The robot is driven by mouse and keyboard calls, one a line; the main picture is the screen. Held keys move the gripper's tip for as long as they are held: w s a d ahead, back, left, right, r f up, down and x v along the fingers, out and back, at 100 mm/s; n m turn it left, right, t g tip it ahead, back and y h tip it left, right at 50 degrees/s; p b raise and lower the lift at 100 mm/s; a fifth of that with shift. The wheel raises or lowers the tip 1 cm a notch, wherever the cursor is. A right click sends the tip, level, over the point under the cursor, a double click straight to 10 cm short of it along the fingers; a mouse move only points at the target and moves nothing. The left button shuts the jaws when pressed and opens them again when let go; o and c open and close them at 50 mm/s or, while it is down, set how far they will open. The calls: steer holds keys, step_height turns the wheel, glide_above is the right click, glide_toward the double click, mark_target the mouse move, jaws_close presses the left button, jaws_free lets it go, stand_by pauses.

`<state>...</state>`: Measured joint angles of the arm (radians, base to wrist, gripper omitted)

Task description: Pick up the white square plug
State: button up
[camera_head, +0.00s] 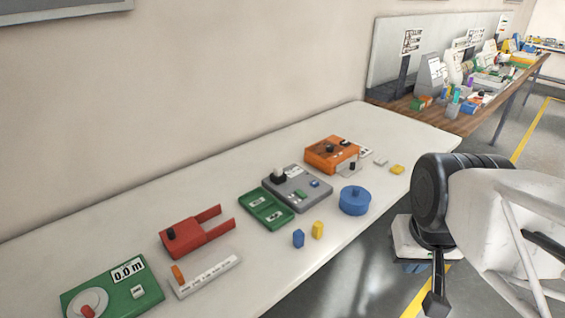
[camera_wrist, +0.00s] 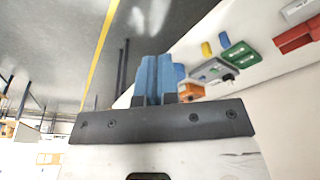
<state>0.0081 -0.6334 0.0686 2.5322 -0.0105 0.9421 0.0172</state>
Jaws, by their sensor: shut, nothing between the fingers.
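A small white square plug (camera_head: 381,161) lies flat near the far end of the white table, beside a small yellow block (camera_head: 397,169). I do not see the plug in the wrist view. My gripper (camera_head: 414,267) hangs off the table's front edge, to the right of and below the plug in the head view, and is partly hidden by my arm. Its blue fingers (camera_wrist: 157,78) are together in the wrist view, with nothing held. They are well apart from the plug.
An orange box (camera_head: 331,154), grey box (camera_head: 298,190) and blue round pot (camera_head: 355,201) stand near the plug. A green tray (camera_head: 266,209) and red fork-shaped part (camera_head: 197,232) are farther left. Small blue (camera_head: 298,238) and yellow (camera_head: 318,230) blocks stand near the front edge.

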steer(key=o, duration=0.9)
steer(key=shift+o, duration=0.2)
steer(key=w+a+f+n+t, duration=0.1)
steer(key=w+a+n+t, duration=0.15)
steer(key=w, duration=1.35)
steer(key=w+a+f+n+t, duration=0.1)
steer(key=w+t, duration=0.3)
steer(key=w, duration=1.2)
steer(key=w+a+f+n+y, duration=0.5)
steer(key=w+a+f+y, duration=0.3)
steer(key=w+a+f, duration=0.5)
steer(key=w+a, duration=0.2)
steer(key=a, duration=0.2)
steer(key=shift+f+n+y, duration=0.15)
steer(key=shift+n+y, duration=0.2)
steer(key=shift+y, duration=0.05)
steer(key=shift+w+g, duration=0.15)
steer(key=shift+g, duration=0.1)
